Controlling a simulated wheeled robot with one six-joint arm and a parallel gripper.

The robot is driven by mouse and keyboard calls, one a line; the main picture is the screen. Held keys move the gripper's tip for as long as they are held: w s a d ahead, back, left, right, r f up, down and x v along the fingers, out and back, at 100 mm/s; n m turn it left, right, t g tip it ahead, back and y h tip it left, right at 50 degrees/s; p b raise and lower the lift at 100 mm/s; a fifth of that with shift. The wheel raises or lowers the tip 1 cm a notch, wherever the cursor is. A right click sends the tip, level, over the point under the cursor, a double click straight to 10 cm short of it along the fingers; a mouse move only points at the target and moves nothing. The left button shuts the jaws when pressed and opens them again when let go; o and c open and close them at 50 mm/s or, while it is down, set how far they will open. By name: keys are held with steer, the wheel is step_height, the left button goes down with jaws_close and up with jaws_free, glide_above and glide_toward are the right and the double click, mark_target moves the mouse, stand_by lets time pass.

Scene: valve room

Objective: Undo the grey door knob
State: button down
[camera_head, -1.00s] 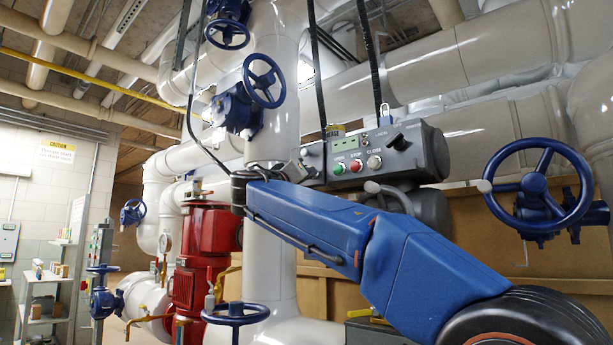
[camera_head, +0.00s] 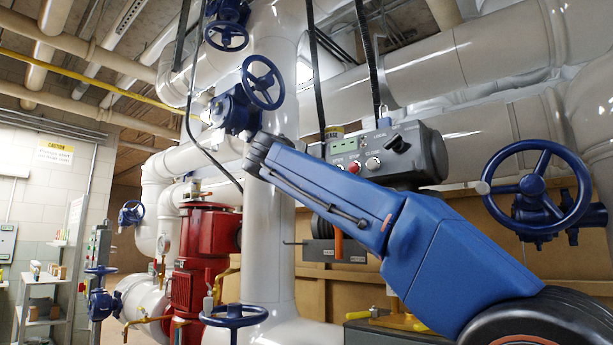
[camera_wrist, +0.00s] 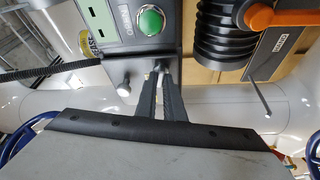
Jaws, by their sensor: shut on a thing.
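In the wrist view my gripper (camera_wrist: 161,95) points away from the camera with its two dark fingers close together. The fingertips are shut on a small grey door knob (camera_wrist: 160,67) at the lower edge of a grey panel; the fingers cover most of it. A second small silver knob or bolt (camera_wrist: 123,88) sits just left of the fingers, apart from them. The panel bears a green button (camera_wrist: 150,22).
A ribbed black cylinder (camera_wrist: 222,40) and an orange handle (camera_wrist: 262,17) lie right of the fingers. A black cable (camera_wrist: 55,69) runs at left. A blue handwheel (camera_head: 263,83) is close to my arm's far end; another handwheel (camera_head: 540,195) stands at right.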

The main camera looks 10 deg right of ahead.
steer(key=shift+n, duration=0.5)
steer(key=c, duration=1.9)
jaws_free()
steer(key=shift+o, duration=0.2)
steer(key=r+v, duration=0.1)
steer(key=v, duration=1.6)
steer(key=shift+s, duration=0.2)
steer(key=shift+a+f, duration=0.1)
steer(key=shift+f, duration=0.05)
